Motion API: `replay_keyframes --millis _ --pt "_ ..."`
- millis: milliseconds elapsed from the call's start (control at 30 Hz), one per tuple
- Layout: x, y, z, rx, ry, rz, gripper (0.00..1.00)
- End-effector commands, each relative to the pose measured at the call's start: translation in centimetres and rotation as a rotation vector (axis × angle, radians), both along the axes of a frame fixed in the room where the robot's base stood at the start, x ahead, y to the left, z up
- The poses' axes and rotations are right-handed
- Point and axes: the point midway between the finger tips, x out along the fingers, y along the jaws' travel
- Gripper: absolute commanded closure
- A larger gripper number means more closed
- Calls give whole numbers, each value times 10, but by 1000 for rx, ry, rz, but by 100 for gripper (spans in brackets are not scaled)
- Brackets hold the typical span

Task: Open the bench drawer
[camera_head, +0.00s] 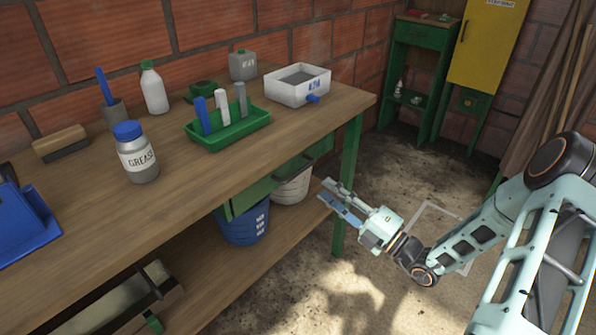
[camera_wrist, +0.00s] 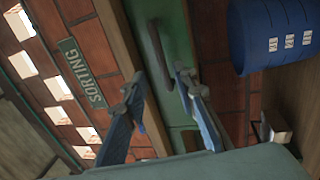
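The bench drawer (camera_head: 262,190) is a green front under the wooden bench top, and it looks shut. In the wrist view the drawer front (camera_wrist: 178,45) is a green panel with a dark bar handle (camera_wrist: 158,52) standing off it. My gripper (camera_head: 326,191) is open and empty, in front of the drawer near its right end in the head view. In the wrist view the gripper (camera_wrist: 160,84) has its two fingers apart, with the handle beyond and roughly between their tips. No contact with the handle shows.
A blue bucket (camera_head: 246,226) and a white bucket (camera_head: 293,187) stand on the lower shelf below the drawer. A green bench leg (camera_head: 347,175) stands close behind my gripper. The bench top (camera_head: 250,155) carries several items. Floor to the right is open.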

Motion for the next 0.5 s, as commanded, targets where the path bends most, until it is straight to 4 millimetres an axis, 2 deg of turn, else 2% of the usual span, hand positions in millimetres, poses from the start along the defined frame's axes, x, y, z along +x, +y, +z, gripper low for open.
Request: replay_keyframes --millis 500 --pt "52 68 15 -8 -4 4 74"
